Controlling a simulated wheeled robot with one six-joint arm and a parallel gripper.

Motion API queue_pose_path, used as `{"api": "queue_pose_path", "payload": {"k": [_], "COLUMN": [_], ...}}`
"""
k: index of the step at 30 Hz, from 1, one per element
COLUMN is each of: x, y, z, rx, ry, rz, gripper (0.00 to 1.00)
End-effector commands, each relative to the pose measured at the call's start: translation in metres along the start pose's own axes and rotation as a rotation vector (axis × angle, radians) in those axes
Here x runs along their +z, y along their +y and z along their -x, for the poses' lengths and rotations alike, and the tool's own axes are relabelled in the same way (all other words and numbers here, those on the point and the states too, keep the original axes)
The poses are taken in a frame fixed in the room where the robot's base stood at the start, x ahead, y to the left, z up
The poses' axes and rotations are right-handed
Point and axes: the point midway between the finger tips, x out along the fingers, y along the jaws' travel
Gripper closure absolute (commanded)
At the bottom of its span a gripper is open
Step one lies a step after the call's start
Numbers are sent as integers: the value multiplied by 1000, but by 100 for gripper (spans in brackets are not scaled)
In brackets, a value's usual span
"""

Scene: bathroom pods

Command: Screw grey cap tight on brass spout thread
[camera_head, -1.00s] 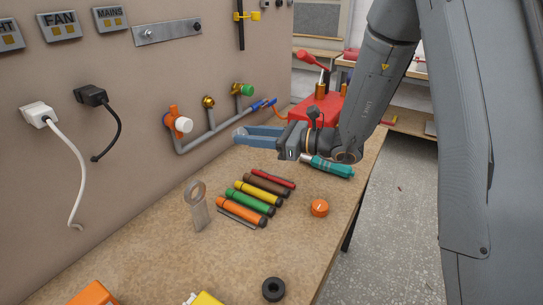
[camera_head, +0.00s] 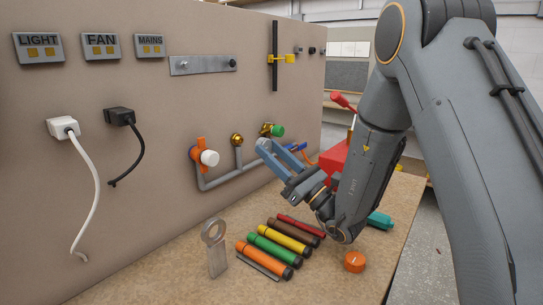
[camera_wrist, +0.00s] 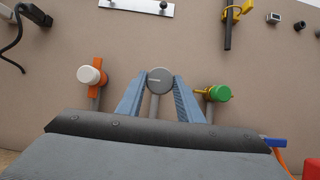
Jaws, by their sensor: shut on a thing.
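The grey cap (camera_wrist: 160,80) is a round disc held between the tips of the blue fingers of my gripper (camera_wrist: 160,83) in the wrist view. A grey pipe (camera_wrist: 154,107) shows just below the cap, and the cap hides the brass behind it. In the head view the bare brass spout (camera_head: 237,139) tops the middle pipe on the wall. My gripper (camera_head: 279,147) is to the right of it and apart from it in the picture, with its fingers pointing toward the wall. I cannot make out the cap there.
The orange valve with a white cap (camera_head: 208,158) is left of the spout; the green-capped brass outlet (camera_head: 277,131) is on the right. Several coloured tubes (camera_head: 270,250), an upright grey ring-ended plate (camera_head: 216,247) and an orange knob (camera_head: 354,262) are on the bench. A red box (camera_head: 334,163) stands behind my gripper.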

Motion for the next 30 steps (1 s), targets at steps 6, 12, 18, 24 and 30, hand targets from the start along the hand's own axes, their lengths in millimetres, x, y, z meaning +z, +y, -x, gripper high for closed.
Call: {"api": "queue_pose_path", "payload": {"k": [6, 12, 18, 24, 30], "x": [0, -8, -16, -25, -28], "y": [0, 0, 0, 0, 0], "z": [0, -11, -27, -40, -47], "rx": [-2, 0, 0, -1, -1], "ry": [1, 1, 0, 1, 1], "rz": [1, 1, 0, 1, 1], "gripper": [88, 88, 88, 88, 88]}}
